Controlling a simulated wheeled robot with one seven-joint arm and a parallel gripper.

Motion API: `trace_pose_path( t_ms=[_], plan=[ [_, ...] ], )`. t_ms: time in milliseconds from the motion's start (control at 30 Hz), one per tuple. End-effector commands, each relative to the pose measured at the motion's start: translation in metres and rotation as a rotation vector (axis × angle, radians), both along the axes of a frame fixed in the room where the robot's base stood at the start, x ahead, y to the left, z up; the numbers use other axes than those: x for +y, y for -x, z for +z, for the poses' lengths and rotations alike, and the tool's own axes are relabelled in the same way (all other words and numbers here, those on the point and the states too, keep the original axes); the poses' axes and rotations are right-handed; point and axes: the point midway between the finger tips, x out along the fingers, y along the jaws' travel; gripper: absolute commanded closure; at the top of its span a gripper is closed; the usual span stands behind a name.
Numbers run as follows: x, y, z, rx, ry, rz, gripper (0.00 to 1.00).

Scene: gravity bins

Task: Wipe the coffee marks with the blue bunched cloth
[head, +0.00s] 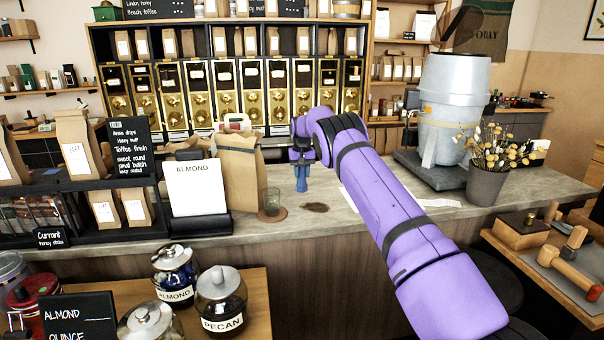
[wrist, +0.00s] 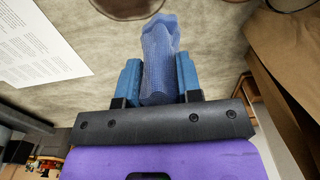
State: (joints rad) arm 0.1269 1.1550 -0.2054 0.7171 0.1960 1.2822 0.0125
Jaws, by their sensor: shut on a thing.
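My gripper (head: 301,178) is over the counter, with its blue fingers closed on the blue bunched cloth (wrist: 159,48). In the wrist view the cloth stands between the two fingers and sticks out past their tips. In the head view the cloth is hard to tell apart from the fingers. A dark brown coffee mark (head: 315,207) lies on the counter, nearer the front edge than my gripper and slightly right of it. The mark (wrist: 128,6) also shows, cut off, at the top edge of the wrist view. I cannot tell whether the cloth touches the counter.
A glass (head: 270,201) on a brown coaster stands left of the mark. A paper bag (head: 240,170) and an almond sign (head: 197,187) are further left. Printed paper (wrist: 38,42) lies beside my gripper. A grey hopper (head: 453,110) and a plant pot (head: 486,184) stand right.

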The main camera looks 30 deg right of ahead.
Motion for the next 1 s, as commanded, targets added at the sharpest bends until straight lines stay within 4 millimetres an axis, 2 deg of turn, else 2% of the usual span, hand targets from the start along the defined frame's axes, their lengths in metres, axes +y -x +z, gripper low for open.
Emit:
trace_pose_path(
  t_ms=[267, 700, 1000],
  plan=[
    [0.000, 0.001, -0.008, 0.001, 0.000, 0.000, 1.00],
    [0.000, 0.001, -0.047, 0.000, 0.000, 0.000, 1.00],
    [0.000, 0.001, -0.050, 0.000, 0.000, 0.000, 1.00]
  ],
)
